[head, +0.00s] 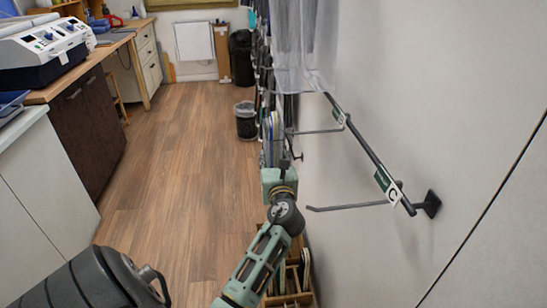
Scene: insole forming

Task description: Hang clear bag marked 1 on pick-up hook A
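A clear, see-through bag (302,50) hangs at the top of the head view beside the right wall, cut off by the frame's top edge. I cannot read a number on it, or see what holds it up. A dark wall rail (366,148) carries hooks with green-and-white signs. The nearest sign (388,186) reads C, above an empty hook (348,207). A farther sign (338,113) is too small to read. No sign A shows. A green arm of mine rises from the bottom middle toward the bag; its gripper's fingers cannot be made out. No other gripper shows.
A wooden compartment box (291,285) stands low by the wall beneath my arm. A bin (246,121) stands farther back. Cabinets with a white-and-blue machine (42,45) line the left. The wooden floor (180,165) between is clear.

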